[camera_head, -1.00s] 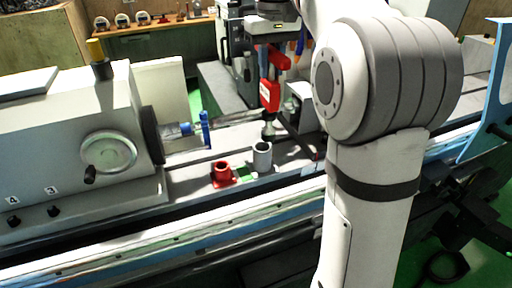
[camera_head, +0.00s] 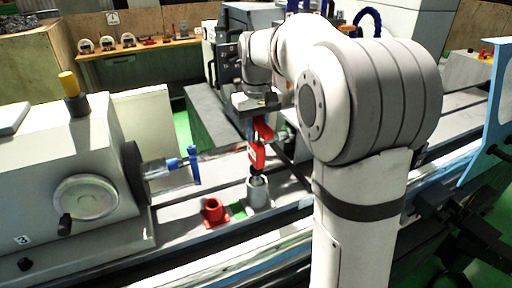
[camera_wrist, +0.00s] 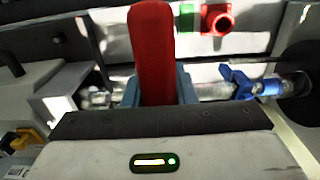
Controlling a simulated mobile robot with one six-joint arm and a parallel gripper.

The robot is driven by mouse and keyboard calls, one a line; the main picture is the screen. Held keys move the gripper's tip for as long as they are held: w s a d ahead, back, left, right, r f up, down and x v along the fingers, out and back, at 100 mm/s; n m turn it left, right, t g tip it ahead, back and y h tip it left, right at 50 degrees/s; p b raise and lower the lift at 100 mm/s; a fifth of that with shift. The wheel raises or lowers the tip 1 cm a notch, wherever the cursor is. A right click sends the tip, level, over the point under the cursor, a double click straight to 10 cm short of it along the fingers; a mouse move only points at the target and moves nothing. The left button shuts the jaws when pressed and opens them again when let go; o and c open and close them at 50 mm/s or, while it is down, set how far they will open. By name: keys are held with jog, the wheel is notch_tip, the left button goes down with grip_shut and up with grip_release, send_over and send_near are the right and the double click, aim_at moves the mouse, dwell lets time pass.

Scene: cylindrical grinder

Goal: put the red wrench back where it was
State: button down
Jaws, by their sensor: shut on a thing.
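The red wrench (camera_head: 257,152) hangs upright from my gripper (camera_head: 259,120). Its dark lower end is at the mouth of the grey cup-shaped holder (camera_head: 258,195); I cannot tell whether it is just above the rim or slightly inside. In the wrist view, the red handle (camera_wrist: 152,50) stands between the two blue-grey fingers of my gripper (camera_wrist: 158,92), which are shut on it. The handle hides the grey holder there.
A red holder (camera_head: 213,212) and a green patch (camera_head: 237,210) are just left of the grey holder. A blue clamp (camera_head: 194,165) on the workpiece shaft is close by on the left. The headstock with its handwheel (camera_head: 86,197) is further left.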

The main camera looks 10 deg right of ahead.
aim_at(257, 142)
jog(key=shift+f, duration=2.75)
jog(key=c, duration=1.2)
grip_release()
notch_tip(257, 142, up, 12)
jog(key=shift+r, duration=0.1)
jog(key=s+f+t, duration=0.1)
jog(key=s+f, duration=0.3)
jog(key=s, duration=0.4)
jog(key=s+f+m+t, duration=0.1)
jog(key=s+f, duration=0.4)
jog(key=s, duration=0.3)
jog(key=s+f+m+t, duration=0.1)
jog(key=s+f, duration=0.3)
jog(key=s, duration=0.4)
jog(key=shift+s+f, duration=0.15)
